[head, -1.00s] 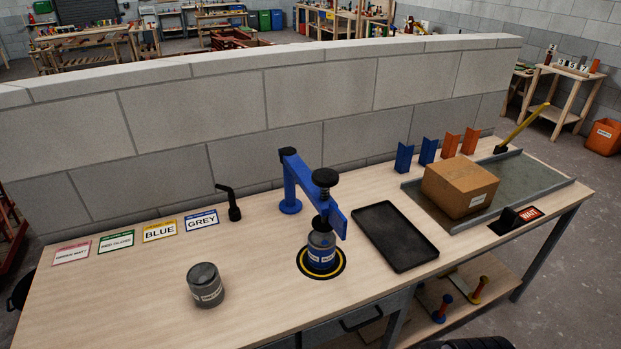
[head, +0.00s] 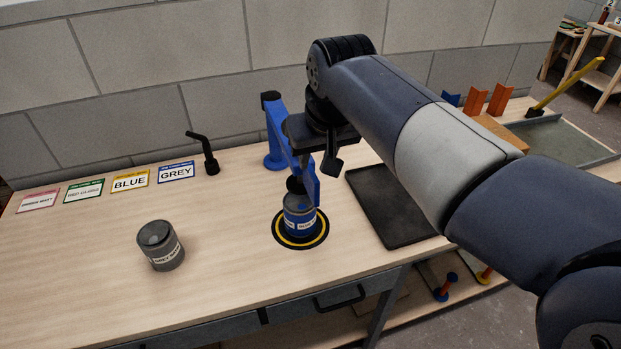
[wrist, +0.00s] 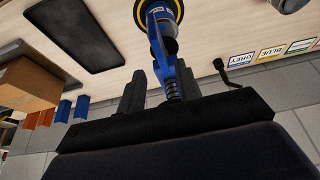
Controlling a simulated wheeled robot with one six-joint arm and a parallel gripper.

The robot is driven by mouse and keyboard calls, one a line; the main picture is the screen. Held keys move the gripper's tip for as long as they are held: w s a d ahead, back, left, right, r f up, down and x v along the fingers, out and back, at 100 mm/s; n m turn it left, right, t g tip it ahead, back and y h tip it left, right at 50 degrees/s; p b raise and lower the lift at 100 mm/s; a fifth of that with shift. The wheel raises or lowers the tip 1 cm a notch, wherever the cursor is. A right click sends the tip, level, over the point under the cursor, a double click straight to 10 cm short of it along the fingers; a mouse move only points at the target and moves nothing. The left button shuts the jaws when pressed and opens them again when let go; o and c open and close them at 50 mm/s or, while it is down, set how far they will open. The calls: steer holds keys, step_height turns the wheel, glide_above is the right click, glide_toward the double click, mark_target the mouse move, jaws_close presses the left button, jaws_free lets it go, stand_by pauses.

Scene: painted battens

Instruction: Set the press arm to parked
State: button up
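The blue press arm (head: 277,130) stands on its post on the bench. Its beam reaches forward over a blue-labelled can (head: 299,218), and its black pad sits on or just above the lid. The can stands inside a yellow-and-black ring (head: 283,238). My gripper (head: 322,165) hangs at the press arm's beam, hiding part of it and its top knob. In the wrist view my gripper (wrist: 158,90) has its two dark fingers apart, with the blue press arm (wrist: 165,45) showing between and beyond them. Contact cannot be told.
A grey can (head: 160,246) stands at the left front. A black tray (head: 390,215) lies right of the press, partly behind my arm. The bench between grey can and press is clear.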

mark_target(310, 181)
steer(key=x, duration=1)
steer(key=shift+f+p, duration=0.15)
steer(key=shift+p, duration=0.15)
jaws_close()
